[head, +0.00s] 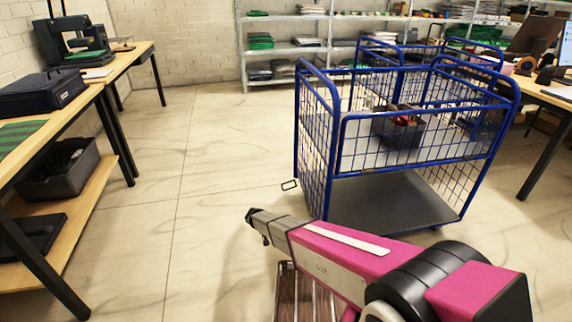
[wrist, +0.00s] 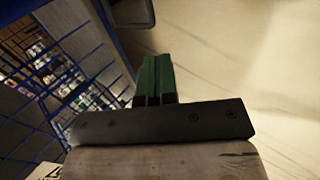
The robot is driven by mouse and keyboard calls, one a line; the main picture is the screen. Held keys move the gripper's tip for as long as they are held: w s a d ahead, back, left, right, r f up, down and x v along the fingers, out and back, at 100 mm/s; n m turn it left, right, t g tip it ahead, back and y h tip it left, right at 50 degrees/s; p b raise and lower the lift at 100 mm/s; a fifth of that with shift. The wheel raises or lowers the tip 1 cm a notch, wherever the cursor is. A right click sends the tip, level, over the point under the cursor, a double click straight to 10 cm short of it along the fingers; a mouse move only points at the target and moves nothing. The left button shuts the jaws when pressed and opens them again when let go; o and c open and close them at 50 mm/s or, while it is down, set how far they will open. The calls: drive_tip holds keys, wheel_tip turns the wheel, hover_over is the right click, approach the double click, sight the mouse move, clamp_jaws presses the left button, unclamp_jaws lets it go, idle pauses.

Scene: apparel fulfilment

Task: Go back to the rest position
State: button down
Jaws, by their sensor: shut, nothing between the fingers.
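My gripper shows in the wrist view (wrist: 155,80) with its two green fingers together and nothing between them. In the head view my pink and grey arm stretches from the lower right toward the middle, and its end (head: 258,222) is over open floor. The fingers are too small to make out there. The arm's end is in front of and to the left of a blue wire cart (head: 330,160), apart from it in the picture. The cart's blue bars also show at the left of the wrist view (wrist: 75,35).
The cart holds a grey bin (head: 398,130) with red items. A wooden workbench (head: 55,120) stands at the left, with a dark crate (head: 62,172) on its lower shelf. Another table (head: 545,95) is at the right. Shelves (head: 290,50) line the back wall. The floor (head: 190,190) between is clear.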

drive_tip(key=s+d+r+m+y, duration=0.1)
drive_tip(key=s+d+r+y, duration=0.1)
drive_tip(key=s+d+r, duration=0.3)
drive_tip(key=s+d+r+m+g+y, duration=0.1)
drive_tip(key=s+d+r+y, duration=0.2)
drive_tip(key=d+r, duration=1)
drive_tip(key=s+d+r+g+y, duration=0.1)
drive_tip(key=s+d+r+y, duration=0.1)
drive_tip(key=s+d+r, duration=0.7)
wheel_tip(320, 180, up, 7)
drive_tip(key=shift+d+r+m+y, duration=0.15)
drive_tip(key=shift+d+m+y, duration=0.2)
drive_tip(key=shift+d, duration=0.25)
